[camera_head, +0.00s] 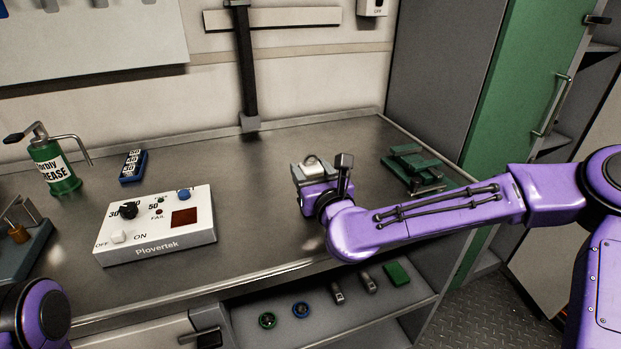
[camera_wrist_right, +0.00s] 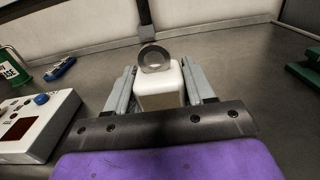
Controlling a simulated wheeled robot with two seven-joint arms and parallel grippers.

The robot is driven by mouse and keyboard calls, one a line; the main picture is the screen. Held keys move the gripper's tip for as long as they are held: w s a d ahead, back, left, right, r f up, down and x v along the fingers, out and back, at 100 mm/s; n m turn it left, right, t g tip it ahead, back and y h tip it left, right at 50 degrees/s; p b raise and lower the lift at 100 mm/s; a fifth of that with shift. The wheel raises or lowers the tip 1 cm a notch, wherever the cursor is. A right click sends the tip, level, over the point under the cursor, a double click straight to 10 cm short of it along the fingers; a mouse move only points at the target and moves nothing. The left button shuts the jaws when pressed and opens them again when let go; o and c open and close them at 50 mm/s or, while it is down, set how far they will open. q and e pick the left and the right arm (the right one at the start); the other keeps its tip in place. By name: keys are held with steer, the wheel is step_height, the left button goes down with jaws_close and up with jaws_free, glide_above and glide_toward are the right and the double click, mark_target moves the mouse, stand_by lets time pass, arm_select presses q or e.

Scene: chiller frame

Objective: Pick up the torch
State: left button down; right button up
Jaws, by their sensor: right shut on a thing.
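My right gripper (camera_head: 312,170) is over the right half of the metal workbench. In the right wrist view its two grey fingers (camera_wrist_right: 160,92) are shut on a pale block (camera_wrist_right: 160,88) with a grey metal ring on its top. The ring also shows in the head view (camera_head: 311,161), with most of the block hidden by the gripper. I cannot tell for sure that this block is the torch, or whether it touches the bench. Two small grey cylinders (camera_head: 337,292) (camera_head: 369,282) lie on the shelf below. My left gripper is out of view.
A white Plovertek box (camera_head: 160,240) with knobs stands left of the gripper. A green grease can (camera_head: 52,167) and a blue numbered block (camera_head: 133,166) are behind it. A green metal device (camera_head: 412,168) sits at the bench's right. The bench middle (camera_head: 230,180) is clear.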

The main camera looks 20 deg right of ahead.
steer(key=shift+r, duration=0.4)
steer(key=r, duration=0.3)
steer(key=shift+s+a+r, duration=0.1)
steer(key=shift+s, duration=0.2)
steer(key=s+a+r+b, duration=0.1)
steer(key=s+a+r, duration=0.2)
steer(key=s+r, duration=0.6)
steer(key=s, duration=0.4)
